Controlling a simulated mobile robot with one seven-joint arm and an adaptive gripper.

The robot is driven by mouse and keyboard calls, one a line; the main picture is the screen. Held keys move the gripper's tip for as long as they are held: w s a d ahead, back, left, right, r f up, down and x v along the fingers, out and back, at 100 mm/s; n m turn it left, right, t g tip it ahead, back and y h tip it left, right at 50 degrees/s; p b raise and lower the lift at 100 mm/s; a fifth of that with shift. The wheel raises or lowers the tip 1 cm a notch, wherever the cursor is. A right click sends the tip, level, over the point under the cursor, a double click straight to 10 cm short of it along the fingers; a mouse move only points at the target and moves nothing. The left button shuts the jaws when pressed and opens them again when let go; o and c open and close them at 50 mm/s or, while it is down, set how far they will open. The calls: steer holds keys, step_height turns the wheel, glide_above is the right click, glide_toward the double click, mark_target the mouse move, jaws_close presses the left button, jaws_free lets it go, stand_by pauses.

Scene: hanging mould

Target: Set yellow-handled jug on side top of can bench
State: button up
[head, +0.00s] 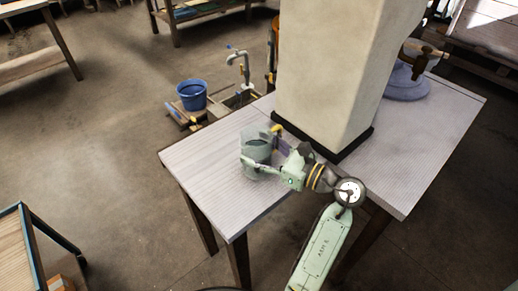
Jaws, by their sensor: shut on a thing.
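The jug (256,151) is a see-through, grey-green vessel with a yellow handle at its upper right. It looks upright in the head view. My gripper (264,160) is shut on the jug, with a pale green finger along its near left side. The jug is over the left part of a bench with a pale grey, ribbed top (200,160). I cannot tell whether the jug's base touches the top. My gripper hides the jug's lower right side.
A tall cream block (335,70) with a dark base stands in the middle of the bench. A grey-blue round object (405,85) sits behind it on the right. A blue bucket (192,95) and a tap (240,65) stand beyond the bench. The bench's left corner is clear.

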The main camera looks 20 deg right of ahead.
steer(key=shift+f+b, duration=0.5)
steer(key=shift+b, duration=0.15)
steer(key=o, duration=1.7)
steer(key=shift+f, duration=0.1)
steer(key=v, duration=1.2)
